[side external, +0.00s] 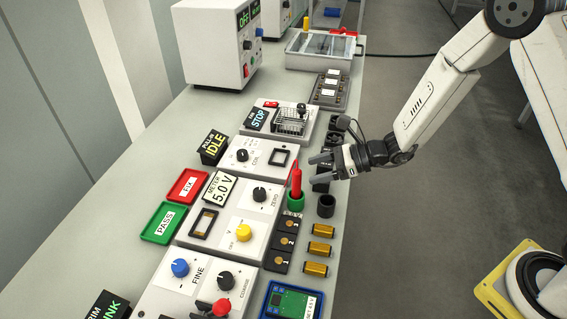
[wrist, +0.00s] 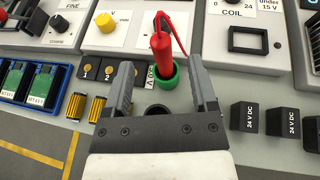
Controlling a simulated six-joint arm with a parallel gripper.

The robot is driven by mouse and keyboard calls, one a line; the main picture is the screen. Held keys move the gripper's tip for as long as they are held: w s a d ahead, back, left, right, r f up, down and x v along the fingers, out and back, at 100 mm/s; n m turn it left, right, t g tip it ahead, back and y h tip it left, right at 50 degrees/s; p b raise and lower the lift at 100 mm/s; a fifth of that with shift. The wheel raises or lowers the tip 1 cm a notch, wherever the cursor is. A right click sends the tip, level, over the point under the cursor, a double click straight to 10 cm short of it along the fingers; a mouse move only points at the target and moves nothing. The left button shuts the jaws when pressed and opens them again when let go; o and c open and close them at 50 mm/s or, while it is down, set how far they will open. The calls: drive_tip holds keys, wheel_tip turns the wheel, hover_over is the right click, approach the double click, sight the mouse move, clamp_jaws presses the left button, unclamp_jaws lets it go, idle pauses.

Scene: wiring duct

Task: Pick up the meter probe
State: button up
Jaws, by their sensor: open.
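The red meter probe (side external: 296,183) stands upright in a green ring holder (side external: 295,202) beside the meter panel. In the wrist view the probe (wrist: 161,45) rises from the green holder (wrist: 166,77), with a red lead looping from its top. My gripper (side external: 318,168) is open and empty, a little to the right of the probe in the side view. In the wrist view the fingers of my gripper (wrist: 161,78) are spread, with the probe beyond and between them. The probe's lower end is hidden inside the holder.
A black empty ring holder (side external: 326,206) stands beside the green one. Several brass cylinders (side external: 319,248) lie near the bench edge. Black 24 V DC blocks (wrist: 244,117) sit to the right in the wrist view. The meter panel (side external: 229,209) lies behind the probe.

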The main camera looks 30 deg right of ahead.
sight(296, 188)
drive_tip(key=shift+x, duration=3.6)
drive_tip(key=shift+d+f, duration=0.1)
clamp_jaws()
